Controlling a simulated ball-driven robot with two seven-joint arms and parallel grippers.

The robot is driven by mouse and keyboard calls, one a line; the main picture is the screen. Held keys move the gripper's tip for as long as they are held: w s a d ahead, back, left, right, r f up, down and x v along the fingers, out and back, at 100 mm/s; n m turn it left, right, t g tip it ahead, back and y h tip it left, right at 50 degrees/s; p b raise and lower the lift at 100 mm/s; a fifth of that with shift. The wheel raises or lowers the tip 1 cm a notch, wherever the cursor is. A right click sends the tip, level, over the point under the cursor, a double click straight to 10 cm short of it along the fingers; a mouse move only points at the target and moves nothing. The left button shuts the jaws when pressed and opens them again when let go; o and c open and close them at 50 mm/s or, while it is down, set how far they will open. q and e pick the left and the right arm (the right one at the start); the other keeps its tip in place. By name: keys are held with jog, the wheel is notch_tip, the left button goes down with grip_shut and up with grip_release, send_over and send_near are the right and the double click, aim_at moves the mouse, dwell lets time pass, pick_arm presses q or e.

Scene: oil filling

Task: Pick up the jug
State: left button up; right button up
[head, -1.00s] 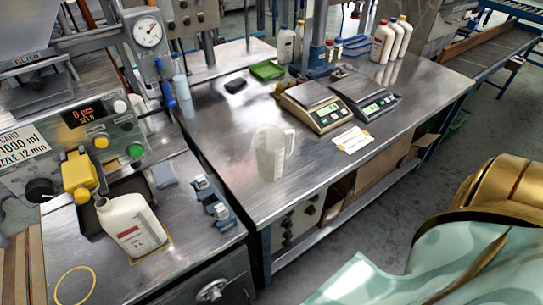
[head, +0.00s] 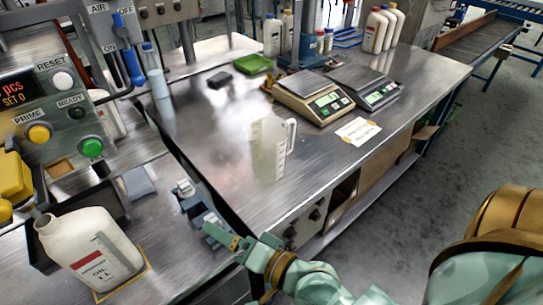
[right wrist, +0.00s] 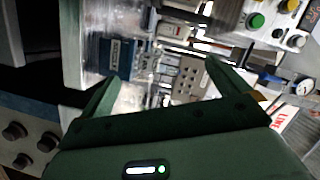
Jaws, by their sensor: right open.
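The jug (head: 268,150) is a clear, translucent measuring jug with a handle on its right. It stands upright on the front part of the steel table (head: 215,130) in the head view. My right gripper (head: 222,238) is in front of the table's near edge, below and to the left of the jug, apart from it. In the right wrist view my right gripper (right wrist: 165,88) shows its two fingers spread wide with nothing held between them. I cannot make out the jug clearly there. My left gripper is not in view.
Two scales (head: 312,97) and a paper label (head: 358,131) are right of the jug. A green tray (head: 254,64) and several bottles (head: 376,30) stand farther back. A white oil bottle (head: 90,252) stands at the filling machine on the left. The tabletop around the jug is clear.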

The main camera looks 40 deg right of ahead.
jog(key=w+d+r+m+t+h, duration=0.3)
jog(key=d+r+m+t+h, duration=0.15)
jog(key=m, duration=0.85)
jog(key=m+g+h, duration=0.5)
jog(key=m+h, duration=0.5)
jog(key=m, duration=0.9)
send_near(271, 163)
jog(key=x, duration=0.8)
jog(key=shift+w+b, duration=0.1)
jog(key=shift+b, duration=0.3)
jog(key=x, duration=0.6)
jog(key=shift+a+r+b, duration=0.1)
jog(key=shift+r+b, duration=0.05)
jog(key=shift+b, duration=0.25)
jog(key=c, duration=0.7)
